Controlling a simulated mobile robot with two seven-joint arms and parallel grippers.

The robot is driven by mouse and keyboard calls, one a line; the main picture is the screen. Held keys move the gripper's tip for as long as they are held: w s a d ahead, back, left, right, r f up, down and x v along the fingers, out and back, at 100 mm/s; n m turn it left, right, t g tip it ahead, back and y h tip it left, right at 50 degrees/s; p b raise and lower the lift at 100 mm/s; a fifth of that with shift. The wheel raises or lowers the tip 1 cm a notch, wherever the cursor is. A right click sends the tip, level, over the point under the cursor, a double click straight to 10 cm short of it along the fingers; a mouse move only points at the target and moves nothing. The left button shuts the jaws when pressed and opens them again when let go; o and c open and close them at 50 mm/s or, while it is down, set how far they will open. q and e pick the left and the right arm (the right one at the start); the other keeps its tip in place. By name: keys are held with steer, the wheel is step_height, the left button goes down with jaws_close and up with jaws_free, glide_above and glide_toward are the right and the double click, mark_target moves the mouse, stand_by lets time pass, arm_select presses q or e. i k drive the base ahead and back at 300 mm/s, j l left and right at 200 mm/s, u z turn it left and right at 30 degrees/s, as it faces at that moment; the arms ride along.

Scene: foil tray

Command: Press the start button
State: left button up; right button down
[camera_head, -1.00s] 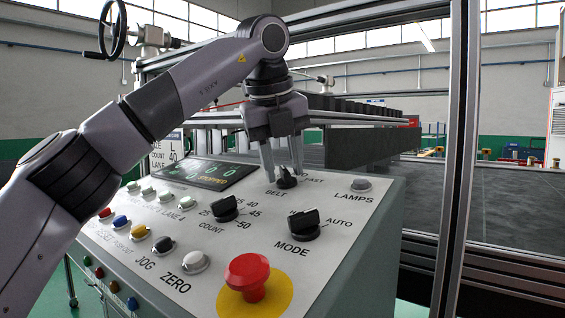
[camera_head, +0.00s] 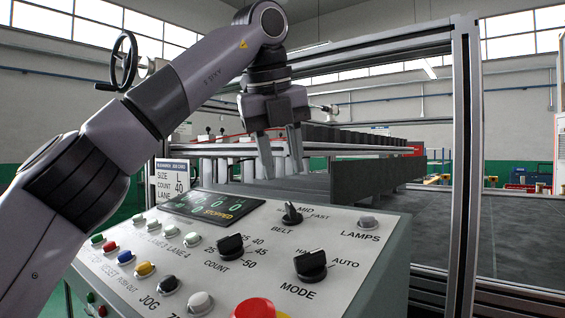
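The control panel (camera_head: 335,225) slopes up toward me. At its left a green button (camera_head: 97,240) sits next to a red button (camera_head: 110,247); the green button's label is not readable, so I cannot confirm it is the start button. The display (camera_head: 212,205) reads STOPPED. My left gripper (camera_head: 283,173) is open and empty, fingers pointing down, above and behind the BELT knob (camera_head: 292,214). That knob's pointer is near MID. My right gripper is out of view.
Blue (camera_head: 125,257), yellow (camera_head: 145,269), black (camera_head: 168,285) and white (camera_head: 200,302) buttons continue the front row. A large red mushroom button (camera_head: 255,308) is cut off below. COUNT (camera_head: 231,246) and MODE (camera_head: 310,265) knobs stand up. A metal frame post (camera_head: 465,160) rises at right.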

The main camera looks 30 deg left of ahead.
mark_target(97, 238)
steer(key=k, duration=1.5)
